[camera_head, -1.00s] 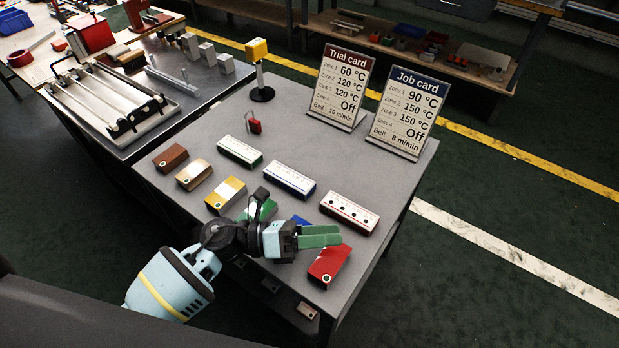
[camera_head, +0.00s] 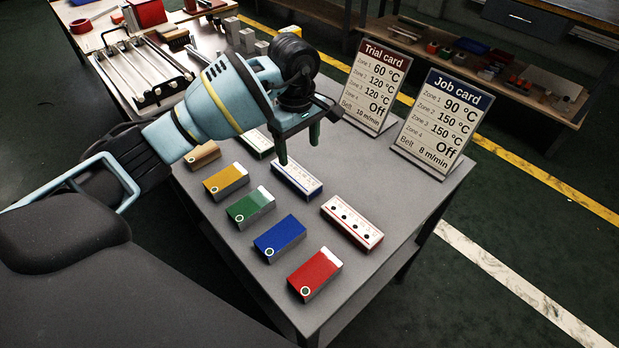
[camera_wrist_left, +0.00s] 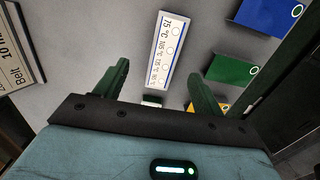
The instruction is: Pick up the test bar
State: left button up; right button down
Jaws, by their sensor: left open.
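No bar is labelled as the test bar. Three long white bars with dots lie on the grey table: a green-edged one (camera_head: 257,143) partly hidden by my arm, a blue-edged one (camera_head: 297,179) and a red-edged one (camera_head: 352,223). My left gripper (camera_head: 299,146) is open, fingers down, above the blue-edged bar and apart from it. In the left wrist view this bar (camera_wrist_left: 168,52) lies between and beyond the two fingertips (camera_wrist_left: 157,75), with temperatures printed on it. My right gripper is out of view.
Red (camera_head: 315,274), blue (camera_head: 279,239), green (camera_head: 250,207) and yellow (camera_head: 226,182) blocks lie in a row nearer me. The Trial card (camera_head: 376,85) and Job card (camera_head: 443,122) stand upright at the table's far right. A rack (camera_head: 150,75) is on the left bench.

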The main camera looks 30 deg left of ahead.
aim_at(296, 172)
pick_arm(q)
jog(key=shift+w+a+r, duration=0.1)
jog(key=shift+a+r, duration=0.1)
jog(key=shift+a, duration=0.15)
jog(key=shift+s+f, duration=0.2)
jog(key=shift+f, duration=1.75)
jog(key=shift+s+f, duration=0.2)
jog(key=shift+f, duration=1.75)
jog(key=c, duration=1.1)
